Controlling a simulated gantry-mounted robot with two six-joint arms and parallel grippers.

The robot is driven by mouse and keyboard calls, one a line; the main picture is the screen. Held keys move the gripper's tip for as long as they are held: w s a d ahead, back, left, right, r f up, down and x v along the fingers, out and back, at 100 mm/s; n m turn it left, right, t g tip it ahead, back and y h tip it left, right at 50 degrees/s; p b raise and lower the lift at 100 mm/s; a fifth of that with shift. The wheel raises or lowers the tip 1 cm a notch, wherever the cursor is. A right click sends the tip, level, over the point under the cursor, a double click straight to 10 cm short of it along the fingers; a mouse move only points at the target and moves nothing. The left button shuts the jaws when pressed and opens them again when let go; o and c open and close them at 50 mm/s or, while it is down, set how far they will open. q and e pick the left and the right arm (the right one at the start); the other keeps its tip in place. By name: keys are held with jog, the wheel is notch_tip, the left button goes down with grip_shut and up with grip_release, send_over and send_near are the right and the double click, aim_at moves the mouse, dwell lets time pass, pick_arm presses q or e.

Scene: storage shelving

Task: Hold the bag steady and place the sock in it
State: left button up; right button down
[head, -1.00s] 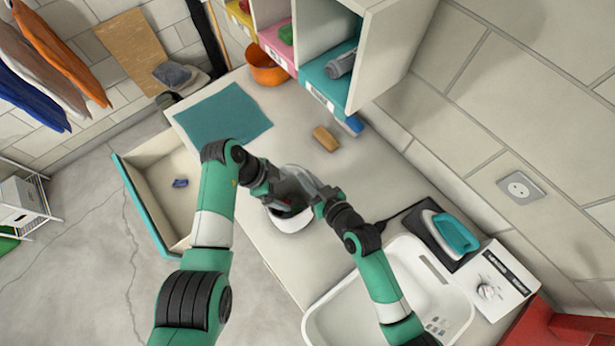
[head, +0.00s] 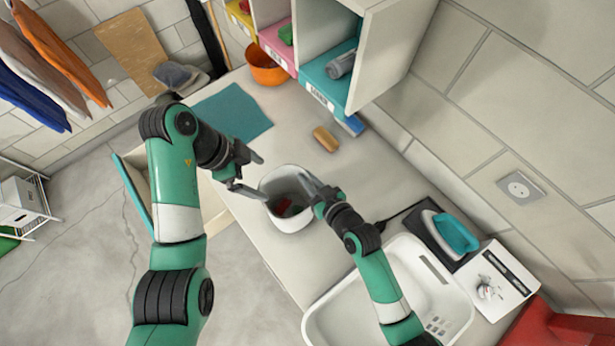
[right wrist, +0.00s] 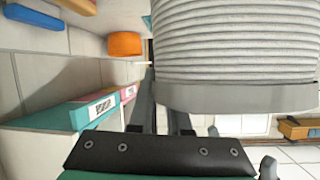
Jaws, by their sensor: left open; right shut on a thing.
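The bag (head: 289,220) is a whitish, open-topped container standing upright on the counter in the head view. Its ribbed grey side fills the upper right of the right wrist view (right wrist: 235,45). My right gripper (head: 308,184) is shut on the bag's rim at its right far side. My left gripper (head: 262,178) is open and empty, just left of the bag's mouth. Inside the bag lie a small red thing (head: 284,204) and something dark greyish; I cannot tell which of these is the sock.
A white laundry basket (head: 320,310) and an iron (head: 452,232) are at the right. A teal mat (head: 235,112), an orange bowl (head: 266,68) and a brown block (head: 326,139) lie farther back by the cubby shelf (head: 375,60). My left arm partly covers the open drawer (head: 128,190).

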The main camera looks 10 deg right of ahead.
jog(key=shift+f, duration=0.2)
jog(key=c, duration=0.8)
grip_release()
jog(key=shift+r, duration=0.1)
jog(key=shift+s, duration=0.1)
jog(key=v, duration=1.2)
jog(key=shift+d, duration=0.1)
